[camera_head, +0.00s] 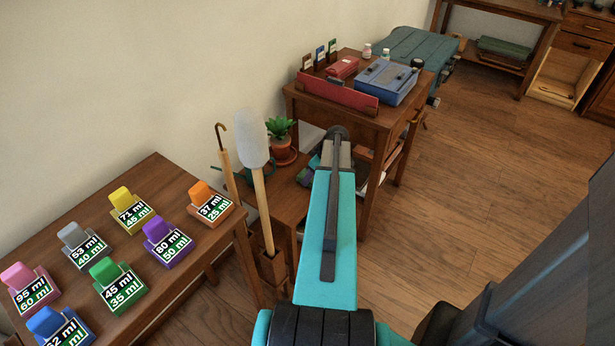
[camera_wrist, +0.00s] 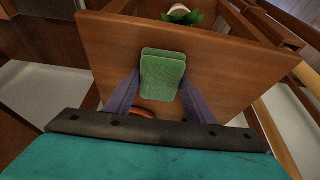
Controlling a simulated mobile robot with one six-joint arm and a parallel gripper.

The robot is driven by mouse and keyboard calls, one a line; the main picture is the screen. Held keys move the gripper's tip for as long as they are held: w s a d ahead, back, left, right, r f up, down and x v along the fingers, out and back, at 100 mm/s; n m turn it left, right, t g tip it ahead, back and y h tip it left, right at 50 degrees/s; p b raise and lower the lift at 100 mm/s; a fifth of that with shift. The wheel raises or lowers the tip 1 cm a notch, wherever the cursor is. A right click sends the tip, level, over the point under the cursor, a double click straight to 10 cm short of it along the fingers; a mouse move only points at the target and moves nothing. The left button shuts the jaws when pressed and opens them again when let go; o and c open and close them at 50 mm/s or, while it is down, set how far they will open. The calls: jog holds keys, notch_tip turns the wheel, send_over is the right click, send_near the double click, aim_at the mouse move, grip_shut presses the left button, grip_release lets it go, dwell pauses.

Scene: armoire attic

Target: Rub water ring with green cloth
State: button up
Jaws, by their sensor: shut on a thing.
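The green cloth (camera_wrist: 162,75) is a folded, flat pad in the wrist view. My gripper (camera_wrist: 160,88) is shut on it, with one purple-grey finger at each side. The cloth is over a brown wooden top (camera_wrist: 225,60); whether it touches the wood cannot be told. A reddish-brown curved shape (camera_wrist: 143,112) shows just below the cloth, between the fingers. It is partly hidden, and I cannot tell whether it is the water ring. In the head view my teal arm covers the gripper and cloth.
A potted plant (camera_head: 281,138) stands on a low wooden surface (camera_head: 283,190), beside a white-headed duster (camera_head: 253,140). A wooden desk (camera_head: 384,126) with a blue case (camera_head: 388,82) stands behind. Several coloured labelled blocks sit on the left table (camera_head: 146,262). Floor (camera_head: 480,150) is open at right.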

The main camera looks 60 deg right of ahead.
jog(key=shift+s+f, duration=0.2)
jog(key=shift+s+r, duration=0.1)
jog(key=shift+s, duration=1.65)
jog(key=shift+r, duration=0.1)
notch_tip(320, 180, up, 6)
jog(key=p, duration=0.2)
jog(key=shift+p, duration=0.35)
jog(key=shift+w+r, duration=0.1)
jog(key=shift+w, duration=0.05)
jog(key=shift+r+p, duration=0.7)
jog(key=shift+r, duration=0.7)
